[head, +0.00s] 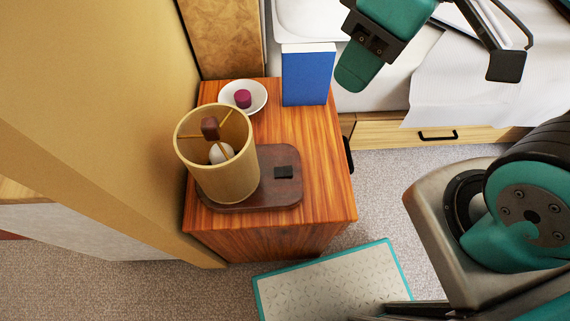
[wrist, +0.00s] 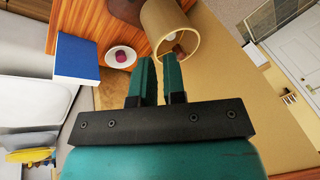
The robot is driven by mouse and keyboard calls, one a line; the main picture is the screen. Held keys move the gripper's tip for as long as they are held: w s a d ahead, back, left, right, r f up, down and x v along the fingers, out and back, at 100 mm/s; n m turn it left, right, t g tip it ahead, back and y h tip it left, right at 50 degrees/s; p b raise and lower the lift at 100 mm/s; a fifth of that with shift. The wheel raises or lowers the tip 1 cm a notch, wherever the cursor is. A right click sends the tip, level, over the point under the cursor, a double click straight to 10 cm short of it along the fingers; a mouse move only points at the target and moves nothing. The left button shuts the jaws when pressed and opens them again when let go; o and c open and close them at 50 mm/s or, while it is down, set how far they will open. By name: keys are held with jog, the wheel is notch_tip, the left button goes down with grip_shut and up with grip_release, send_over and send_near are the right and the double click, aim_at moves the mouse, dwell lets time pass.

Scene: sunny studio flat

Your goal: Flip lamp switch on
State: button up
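A lamp with a tan cylindrical shade (head: 228,172) stands on a dark wooden base (head: 270,198) on the nightstand. A small black switch (head: 284,172) sits on the base, right of the shade. Its rocker position is too small to tell. The pale bulb (head: 221,153) inside the shade shows no clear glow. My gripper (head: 355,76) is in the air, up and right of the lamp, away from the switch. In the wrist view my gripper (wrist: 160,62) has a narrow empty gap between its green fingers. The shade (wrist: 170,27) is there too; the switch cannot be made out.
The wooden nightstand (head: 325,190) also holds a white bowl (head: 258,88) with a purple item (head: 243,98) and a blue box (head: 308,76). A tan wall (head: 90,90) is close on the left. A bed with a drawer (head: 400,132) stands at right. A teal-edged mat (head: 330,285) lies on the floor.

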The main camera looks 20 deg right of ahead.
jog(key=w+f+n, duration=0.2)
jog(key=n, duration=0.2)
jog(key=w+a+f+n+g+h+b, duration=0.1)
jog(key=w+f+n, duration=0.1)
jog(key=n, duration=0.2)
jog(key=w+a+f+n+b, duration=0.1)
jog(key=w+f+n, duration=0.1)
jog(key=f+n, duration=0.1)
jog(key=shift+a+n+g+h, duration=0.3)
jog(key=shift+n+g, duration=0.1)
jog(key=shift+n, duration=0.3)
grip_shut()
jog(key=n+g+h+b, duration=0.1)
jog(key=n+h+b, duration=0.1)
jog(key=n, duration=1)
send_over(289, 173)
jog(key=w, duration=0.4)
notch_tip(289, 173, down, 9)
jog(key=shift+f+n+g, duration=0.3)
jog(key=shift+f+n, duration=0.4)
jog(key=shift+f, duration=0.05)
jog(key=x, duration=0.4)
jog(key=b+x, duration=0.1)
jog(key=x, duration=0.3)
jog(key=b+x, duration=0.1)
jog(key=x, duration=0.3)
jog(key=shift+w+d+f, duration=0.25)
jog(key=shift+f, duration=0.75)
jog(key=shift+f+b, duration=0.1)
jog(key=shift+b, duration=0.25)
